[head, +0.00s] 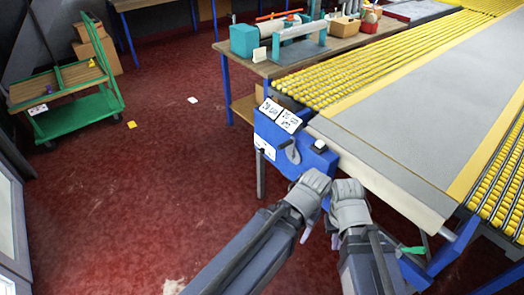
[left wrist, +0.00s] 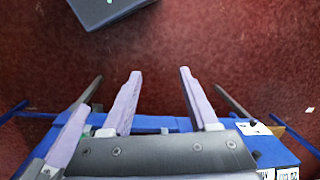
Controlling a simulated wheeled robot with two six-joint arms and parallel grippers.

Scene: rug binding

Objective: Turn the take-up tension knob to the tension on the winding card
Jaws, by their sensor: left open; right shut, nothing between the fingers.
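Two white cards stand on the blue box at the table's corner, a left card (head: 270,107) and a right card (head: 289,121). Their print is too small to read. A grey pointer-like knob (head: 292,153) sits on the box's near face; its setting cannot be read. My left gripper (head: 307,236) hangs below and in front of the box, with lavender fingers. In the left wrist view the left gripper (left wrist: 158,72) is open with nothing between its fingers. My right gripper (head: 335,241) is close beside it, shut and empty. Neither touches the knob.
The blue box (head: 266,128) also carries a white button on a dark base (head: 319,146). A grey belt table (head: 405,130) with yellow rollers (head: 390,60) fills the right. A green cart (head: 85,118) stands far left. The red floor between is mostly clear.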

